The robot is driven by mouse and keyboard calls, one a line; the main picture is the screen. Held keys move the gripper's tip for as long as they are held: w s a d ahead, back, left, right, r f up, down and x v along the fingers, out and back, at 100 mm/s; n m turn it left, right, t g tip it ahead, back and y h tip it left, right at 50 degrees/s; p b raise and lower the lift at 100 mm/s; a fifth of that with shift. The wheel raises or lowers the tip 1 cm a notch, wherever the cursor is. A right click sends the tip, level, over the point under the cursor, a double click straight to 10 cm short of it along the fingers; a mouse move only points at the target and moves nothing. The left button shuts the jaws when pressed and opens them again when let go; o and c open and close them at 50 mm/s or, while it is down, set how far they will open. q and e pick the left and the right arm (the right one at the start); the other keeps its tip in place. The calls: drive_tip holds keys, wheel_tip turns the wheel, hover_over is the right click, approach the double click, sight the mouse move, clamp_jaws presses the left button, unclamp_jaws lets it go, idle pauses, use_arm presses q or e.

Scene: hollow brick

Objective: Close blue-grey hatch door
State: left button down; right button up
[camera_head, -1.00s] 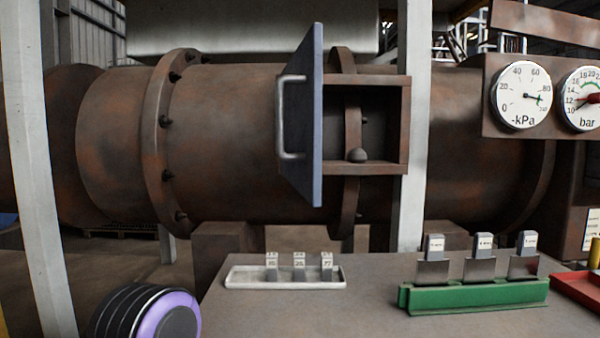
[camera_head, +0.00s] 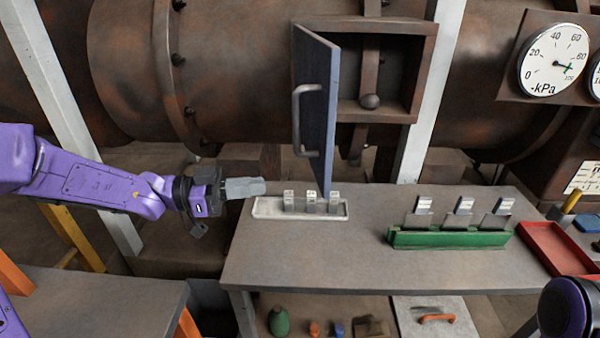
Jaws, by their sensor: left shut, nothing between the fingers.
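The blue-grey hatch door (camera_head: 320,110) stands open, swung out from the left side of a square rusty frame (camera_head: 425,75) on the big pipe. A silver bar handle (camera_head: 298,120) is on its left-facing side. My left gripper (camera_head: 262,187) reaches in from the left on a purple arm, low and left of the door, at the left end of the white tray. Its fingers are shut and empty, apart from the door and handle. My right gripper is not visible; only part of my right arm shows at the lower right.
The white tray (camera_head: 265,208) with small labelled blocks sits on the table (camera_head: 350,255) below the door. A green holder (camera_head: 450,238) with metal pieces and a red tray (camera_head: 550,245) are to the right. A white post (camera_head: 436,90) stands right of the hatch.

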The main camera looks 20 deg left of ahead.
sight(317, 180)
use_arm(q)
drive_tip(key=p+x, duration=0.2)
drive_tip(key=x, duration=0.7)
drive_tip(key=shift+w+d+r+p, duration=0.1)
drive_tip(key=shift+d+r+p, duration=0.05)
drive_tip(key=shift+d+p, duration=0.15)
drive_tip(key=shift+w+d, duration=0.1)
drive_tip(key=shift+d, duration=0.05)
drive_tip(key=shift+d, duration=0.1)
